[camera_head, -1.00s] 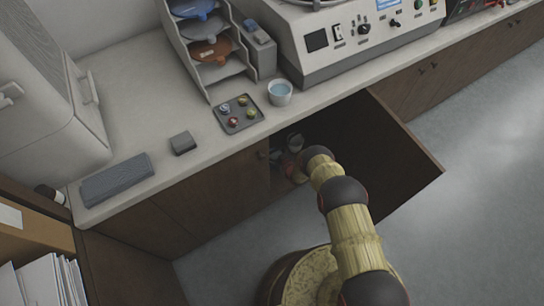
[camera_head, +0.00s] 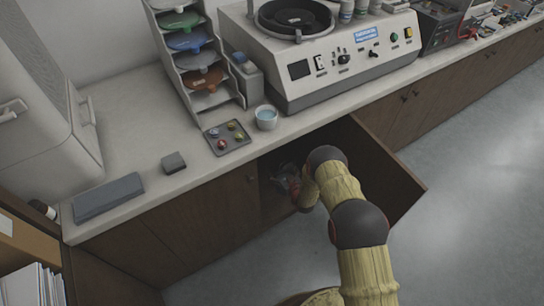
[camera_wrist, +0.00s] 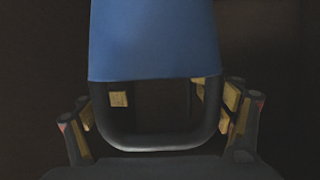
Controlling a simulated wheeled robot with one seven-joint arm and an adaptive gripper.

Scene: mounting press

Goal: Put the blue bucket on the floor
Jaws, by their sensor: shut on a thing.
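In the wrist view a blue bucket (camera_wrist: 155,40) fills the upper middle, with a dark rounded handle loop (camera_wrist: 150,142) below it. My gripper (camera_wrist: 160,110) has its fingers on either side of the loop and is shut on the bucket's handle. In the head view my arm reaches into the open cupboard under the counter, and my gripper (camera_head: 290,183) is partly hidden in shadow there. The bucket cannot be made out in the head view. Grey floor (camera_head: 455,190) shows on the right, beyond the open cupboard door.
The open cupboard door (camera_head: 375,165) stands out to the right of my arm. The counter (camera_head: 130,105) above holds a small cup of blue liquid (camera_head: 266,117), a dark tray (camera_head: 227,138) and the mounting press (camera_head: 330,62). A shelf with papers (camera_head: 35,285) is at lower left.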

